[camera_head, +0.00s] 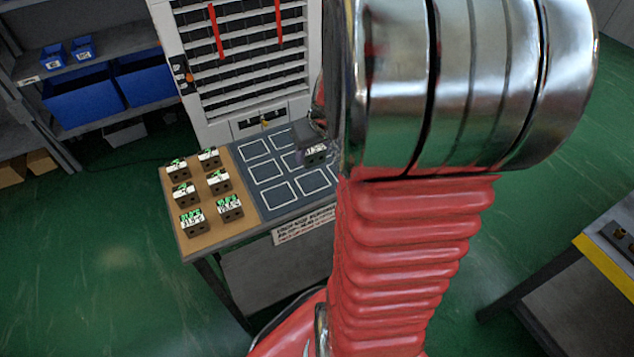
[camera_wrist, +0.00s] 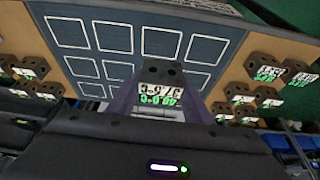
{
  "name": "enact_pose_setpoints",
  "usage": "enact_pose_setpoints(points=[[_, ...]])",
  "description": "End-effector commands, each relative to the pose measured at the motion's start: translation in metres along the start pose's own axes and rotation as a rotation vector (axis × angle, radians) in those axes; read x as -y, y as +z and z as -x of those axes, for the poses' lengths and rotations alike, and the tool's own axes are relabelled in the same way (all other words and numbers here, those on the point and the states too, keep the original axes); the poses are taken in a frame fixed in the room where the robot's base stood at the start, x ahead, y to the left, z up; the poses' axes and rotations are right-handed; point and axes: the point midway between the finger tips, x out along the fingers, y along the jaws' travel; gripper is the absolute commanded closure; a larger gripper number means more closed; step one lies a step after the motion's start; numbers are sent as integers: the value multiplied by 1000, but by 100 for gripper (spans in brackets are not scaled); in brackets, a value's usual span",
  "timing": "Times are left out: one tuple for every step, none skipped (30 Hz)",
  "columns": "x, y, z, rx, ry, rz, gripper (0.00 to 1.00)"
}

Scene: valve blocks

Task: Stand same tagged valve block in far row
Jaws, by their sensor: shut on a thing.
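My gripper (camera_head: 308,143) is shut on a dark valve block (camera_head: 316,153) over the right part of the grey board in the head view. The wrist view shows the held block (camera_wrist: 162,73) between the two fingers, its white tag with black and green print facing the camera and upside down. I cannot tell whether it touches the board. The grey board (camera_head: 256,171) has rows of white-outlined squares; those I can see are empty. My arm hides the board's right side in the head view.
Several tagged blocks stand on the tan left panel (camera_head: 200,242). The wrist view shows more blocks on tan strips at both sides, including one at right (camera_wrist: 264,63). A white slatted cabinet (camera_head: 250,60) stands behind the table. A yellow-edged table (camera_head: 606,262) is at right.

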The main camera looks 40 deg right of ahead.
Motion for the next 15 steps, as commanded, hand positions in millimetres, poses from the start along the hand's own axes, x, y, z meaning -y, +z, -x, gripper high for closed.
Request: enact_pose_setpoints(points=[[0,-1,0,-2,1,0,100],[0,0,-2,-2,1,0,100],[0,0,-4,-2,0,0,100],[0,2,-6,-1,0,1,100],[0,3,-9,0,-1,1,100],[0,5,-13,1,-1,0,100],[0,7,-17,1,-1,-1,100],[0,9,-21,2,-1,0,100],[0,11,-27,2,0,-1,100],[0,12,-31,1,-1,-1,100],[0,14,-36,2,-2,-1,100],[0,16,-41,1,-1,-1,100],[0,18,-44,1,-1,-1,100],[0,20,-48,2,0,-1,100],[0,21,-52,1,0,-1,100]])
